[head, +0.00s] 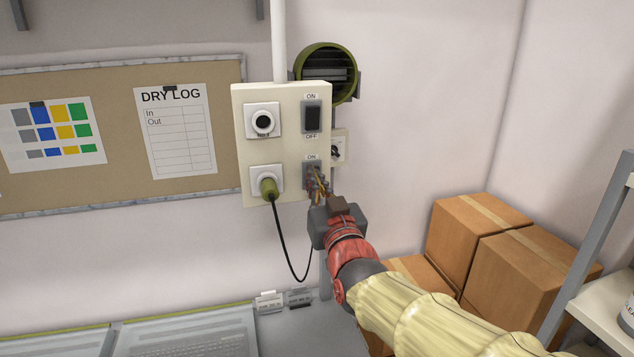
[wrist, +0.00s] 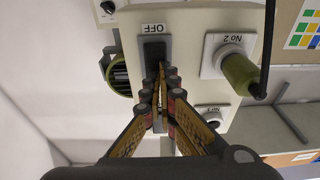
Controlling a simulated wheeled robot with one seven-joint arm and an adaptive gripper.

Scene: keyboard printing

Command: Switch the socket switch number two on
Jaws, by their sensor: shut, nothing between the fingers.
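A cream socket panel (head: 291,145) is on the wall in the head view. Its lower socket (head: 266,179), labelled No 2 in the wrist view (wrist: 228,50), holds a green plug (head: 269,188) with a black cord. To the right of that socket is the lower switch (head: 309,168), with ON above it and mostly hidden by my fingers. In the wrist view this dark switch (wrist: 153,47) shows beside an upside-down OFF label. My gripper (head: 318,178) is shut and empty, its fingertips (wrist: 162,76) at the switch. I cannot tell whether they touch it.
The upper socket (head: 262,121) is empty, with another switch (head: 312,116) to its right. A small knob box (head: 338,147) and a round green vent (head: 326,72) sit close to the panel's right. Cardboard boxes (head: 475,231) and a shelf (head: 606,300) stand at the right.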

